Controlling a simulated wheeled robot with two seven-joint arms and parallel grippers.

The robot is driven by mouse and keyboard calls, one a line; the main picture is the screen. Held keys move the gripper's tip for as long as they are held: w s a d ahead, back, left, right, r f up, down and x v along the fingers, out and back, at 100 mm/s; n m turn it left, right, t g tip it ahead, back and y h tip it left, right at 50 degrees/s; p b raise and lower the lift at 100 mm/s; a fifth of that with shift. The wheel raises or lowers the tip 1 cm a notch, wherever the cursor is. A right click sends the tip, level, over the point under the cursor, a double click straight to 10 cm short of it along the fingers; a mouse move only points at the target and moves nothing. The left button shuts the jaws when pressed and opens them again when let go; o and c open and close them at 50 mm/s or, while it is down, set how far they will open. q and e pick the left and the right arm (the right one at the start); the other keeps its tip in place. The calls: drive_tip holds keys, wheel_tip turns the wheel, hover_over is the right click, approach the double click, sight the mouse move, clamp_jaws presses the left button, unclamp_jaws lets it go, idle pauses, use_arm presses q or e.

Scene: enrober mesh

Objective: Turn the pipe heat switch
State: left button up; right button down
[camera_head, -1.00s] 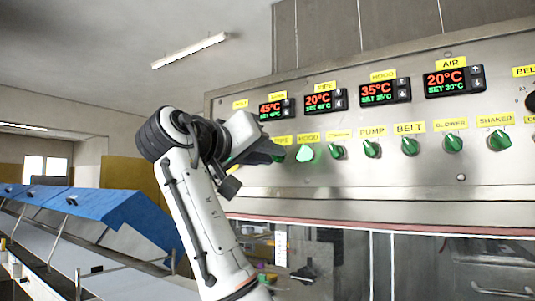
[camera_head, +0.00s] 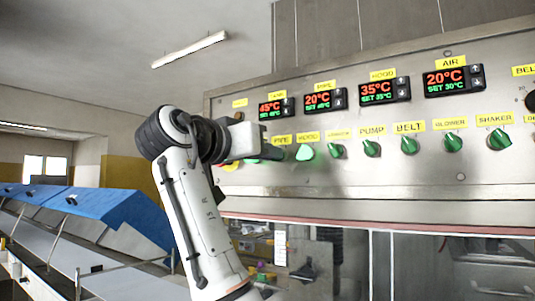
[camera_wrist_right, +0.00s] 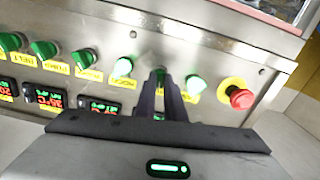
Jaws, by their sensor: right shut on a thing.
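The pipe heat switch (camera_wrist_right: 159,74) is a green knob under the yellow PIPE label (camera_head: 281,140) on the steel control panel. My right gripper (camera_wrist_right: 160,90) reaches it from the left in the head view (camera_head: 272,150), which mostly hides the knob there. In the right wrist view its two dark fingers are shut on this knob, one on each side. The knob's exact angle is hard to tell. My left gripper is in neither view.
The pale lit HOOD knob (camera_head: 305,152) is close on the right, with several green knobs beyond it. Another green knob (camera_wrist_right: 196,85) and a red emergency button (camera_wrist_right: 240,97) are on the other side. Temperature displays (camera_head: 325,100) sit above. Blue-covered conveyors (camera_head: 110,212) stand at left.

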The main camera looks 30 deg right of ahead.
drive_tip(key=shift+m, duration=3.6)
drive_tip(key=c, duration=1.8)
unclamp_jaws()
drive_tip(key=shift+c, duration=0.2)
drive_tip(key=b+v, duration=0.1)
drive_tip(key=v, duration=0.9)
drive_tip(key=shift+s+a+b, duration=0.15)
drive_tip(key=shift+a+b, duration=0.05)
drive_tip(key=shift+b, duration=0.2)
